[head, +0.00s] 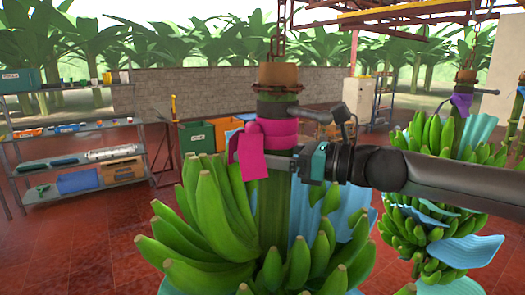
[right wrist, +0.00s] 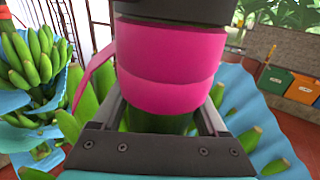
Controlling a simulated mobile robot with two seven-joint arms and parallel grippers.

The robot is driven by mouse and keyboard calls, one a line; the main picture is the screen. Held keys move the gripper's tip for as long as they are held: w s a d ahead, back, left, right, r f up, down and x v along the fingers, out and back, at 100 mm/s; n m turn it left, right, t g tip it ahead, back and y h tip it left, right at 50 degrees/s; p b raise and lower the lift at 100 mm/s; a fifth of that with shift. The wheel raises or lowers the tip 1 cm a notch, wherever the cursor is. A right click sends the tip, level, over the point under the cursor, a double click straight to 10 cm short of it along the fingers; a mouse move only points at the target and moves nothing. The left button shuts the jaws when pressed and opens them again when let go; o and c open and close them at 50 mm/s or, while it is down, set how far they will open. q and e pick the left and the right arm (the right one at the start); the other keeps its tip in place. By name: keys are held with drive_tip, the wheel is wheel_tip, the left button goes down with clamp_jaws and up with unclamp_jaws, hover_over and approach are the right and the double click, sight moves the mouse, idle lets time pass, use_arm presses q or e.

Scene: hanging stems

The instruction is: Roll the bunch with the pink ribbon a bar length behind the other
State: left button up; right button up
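The near banana bunch (head: 225,225) hangs upright in the middle of the head view, with a pink ribbon (head: 278,133) around its stem (head: 274,205). The ribbon also shows close up in the right wrist view (right wrist: 168,65). My right gripper (head: 285,163) reaches in from the right just below the ribbon. In the right wrist view its two fingers stand on either side of the stem; whether they press on it I cannot tell. The other bunch (head: 432,133), with a purple ribbon (head: 461,103), hangs at the right behind my arm. My left gripper is not in view.
A dark collar with a side handle (head: 325,116) sits above the pink ribbon, below a chain (head: 279,42). Blue sheets (head: 460,250) hang among the bananas. Shelves (head: 75,160) and a green bin (head: 197,138) stand at the back left. Red floor lies open at left.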

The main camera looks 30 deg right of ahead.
drive_tip(key=o, duration=0.3)
drive_tip(key=shift+d, duration=0.1)
drive_tip(key=shift+o, duration=0.2)
drive_tip(key=shift+d, duration=0.1)
drive_tip(key=shift+s+d+f+b, duration=0.1)
drive_tip(key=shift+s+d+b, duration=0.25)
drive_tip(key=shift+b, duration=0.35)
drive_tip(key=b+v, duration=0.5)
drive_tip(key=v, duration=0.1)
drive_tip(key=shift+a, duration=0.1)
drive_tip(key=b, duration=0.4)
hover_over(336, 201)
drive_tip(key=shift+s+d, duration=0.4)
drive_tip(key=shift+s, duration=0.2)
